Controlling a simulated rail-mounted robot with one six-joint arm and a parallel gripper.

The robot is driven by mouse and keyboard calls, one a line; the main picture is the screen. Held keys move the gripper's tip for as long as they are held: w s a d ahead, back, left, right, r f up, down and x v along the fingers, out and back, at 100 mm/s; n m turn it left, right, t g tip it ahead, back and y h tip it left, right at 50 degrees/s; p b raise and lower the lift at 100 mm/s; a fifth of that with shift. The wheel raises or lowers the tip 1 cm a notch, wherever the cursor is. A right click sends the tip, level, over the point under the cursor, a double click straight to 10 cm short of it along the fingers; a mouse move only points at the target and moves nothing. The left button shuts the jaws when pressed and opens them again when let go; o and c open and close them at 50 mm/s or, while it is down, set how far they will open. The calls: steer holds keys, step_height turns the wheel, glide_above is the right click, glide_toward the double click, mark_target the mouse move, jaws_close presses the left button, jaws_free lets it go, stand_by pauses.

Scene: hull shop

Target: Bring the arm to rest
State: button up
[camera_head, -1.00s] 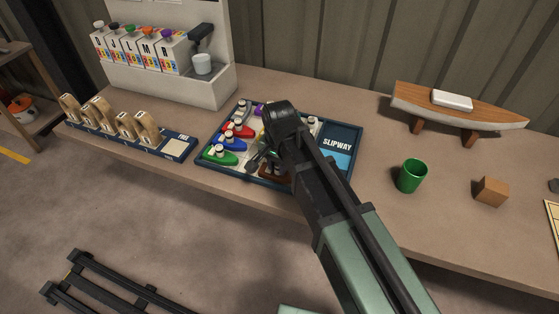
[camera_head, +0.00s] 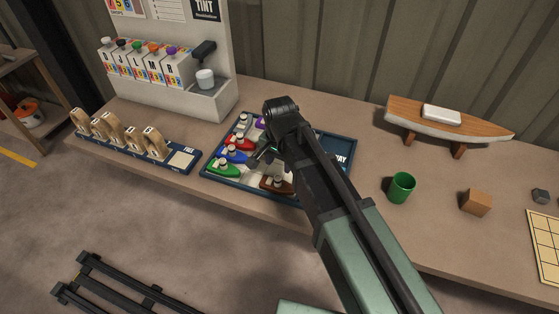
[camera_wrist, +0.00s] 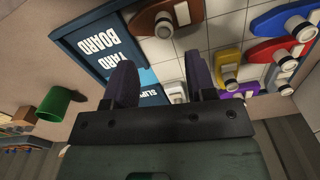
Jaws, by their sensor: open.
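My gripper (camera_wrist: 162,82) is open and empty in the wrist view, with its two dark fingers apart above the yard board (camera_wrist: 85,40). Between the fingers a small white piece shows on the board, apart from them as far as I can tell. In the head view my arm reaches over the board (camera_head: 346,170) and hides its middle and part of its right side; the fingers there are mostly hidden behind the wrist. Small boats stand on the board, among them a green one (camera_head: 222,169), a blue one (camera_head: 234,155), a red one (camera_head: 240,143) and a brown one (camera_head: 274,185).
A green cup (camera_head: 401,188) and a wooden block (camera_head: 475,202) stand right of the board. A model hull (camera_head: 450,121) rests on stands behind. A rack of wooden pieces (camera_head: 183,160) and a tint dispenser (camera_head: 205,98) are at left. Bench between board and cup is clear.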

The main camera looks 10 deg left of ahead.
step_height(320, 180, up, 3)
steer(key=shift+f+p, duration=0.15)
steer(key=shift+p, duration=0.3)
steer(key=s+d+n, duration=0.1)
steer(key=s+d, duration=0.1)
steer(key=d, duration=1.3)
steer(key=s+d+n, duration=0.2)
steer(key=s+d, duration=0.1)
steer(key=d, duration=1.3)
